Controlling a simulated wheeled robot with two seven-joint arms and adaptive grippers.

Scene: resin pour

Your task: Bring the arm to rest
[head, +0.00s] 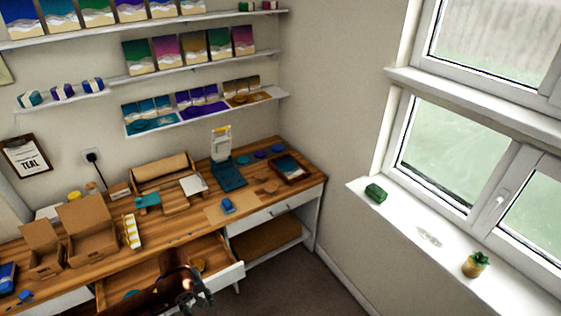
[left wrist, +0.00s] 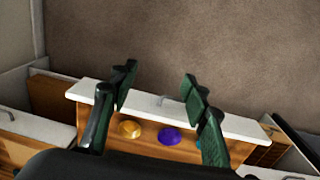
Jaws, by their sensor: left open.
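My left gripper (head: 190,294) is low in the head view, over the front of an open drawer (head: 226,275). In the left wrist view its two dark green fingers (left wrist: 157,95) are spread apart with nothing between them. Below them the drawer's white front edge (left wrist: 140,116) and handle show. A gold disc (left wrist: 130,129) and a purple disc (left wrist: 171,136) lie in the drawer. A teal piece beside the right finger is partly hidden. My right gripper is in neither view.
The wooden worktop (head: 180,232) holds cardboard boxes (head: 88,225), a paper roll (head: 160,168) and a dark tray (head: 290,167). Shelves of coloured panels (head: 190,50) line the wall. The windowsill (head: 400,228) holds a green block and a small plant. Floor (head: 290,285) is clear right of the drawer.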

